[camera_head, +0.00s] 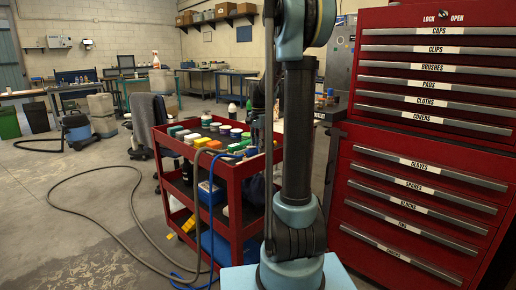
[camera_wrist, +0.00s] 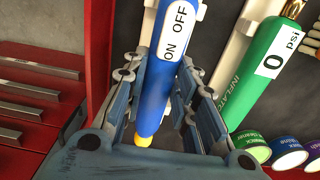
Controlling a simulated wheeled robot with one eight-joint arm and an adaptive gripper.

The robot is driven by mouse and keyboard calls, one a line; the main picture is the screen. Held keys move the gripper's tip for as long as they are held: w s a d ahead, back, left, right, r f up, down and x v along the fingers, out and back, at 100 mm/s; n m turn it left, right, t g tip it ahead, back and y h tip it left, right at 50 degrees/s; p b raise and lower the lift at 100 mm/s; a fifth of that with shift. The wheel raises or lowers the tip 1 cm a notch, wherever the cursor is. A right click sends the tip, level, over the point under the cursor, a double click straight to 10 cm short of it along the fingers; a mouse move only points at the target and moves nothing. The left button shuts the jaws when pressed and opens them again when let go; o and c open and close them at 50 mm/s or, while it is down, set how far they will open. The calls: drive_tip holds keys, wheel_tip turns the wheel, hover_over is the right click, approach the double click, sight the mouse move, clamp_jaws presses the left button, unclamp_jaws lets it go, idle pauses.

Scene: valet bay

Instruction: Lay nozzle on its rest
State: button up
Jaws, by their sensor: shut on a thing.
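A blue nozzle (camera_wrist: 156,90) with a white ON/OFF label and a yellow tip shows in the wrist view. It stands between the fingers of my gripper (camera_wrist: 159,82), which is shut on it, with the tip towards the bottom of the picture. A white bracket (camera_wrist: 147,28) shows behind the nozzle, against a dark panel. I cannot tell whether the nozzle touches it, nor whether it is the rest. In the head view the arm stands in front, and I cannot make out the gripper or nozzle there.
A green inflator (camera_wrist: 262,70) reading 0 psi hangs to the right, close to the fingers. Red drawers (camera_wrist: 40,100) are at left. The head view shows a red trolley (camera_head: 235,172), a red cabinet (camera_head: 425,140) and a hose (camera_head: 135,205) on the floor.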

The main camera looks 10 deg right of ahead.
drive_tip(key=shift+f, duration=0.45)
drive_tip(key=o, duration=1.1)
drive_tip(key=shift+c, duration=0.2)
wheel_tip(320, 180, up, 13)
drive_tip(key=s+f+n, duration=0.2)
drive_tip(key=s+n, duration=0.1)
drive_tip(key=s, duration=0.8)
drive_tip(key=s+f+n+t, duration=0.1)
drive_tip(key=s+f+n, duration=0.3)
drive_tip(key=s+f, duration=0.5)
drive_tip(key=s+f+n+t, duration=0.1)
drive_tip(key=s+f+n, duration=0.3)
drive_tip(key=s+f, duration=0.6)
drive_tip(key=s, duration=0.5)
drive_tip(key=shift+f, duration=0.3)
drive_tip(key=shift+w+a, duration=0.1)
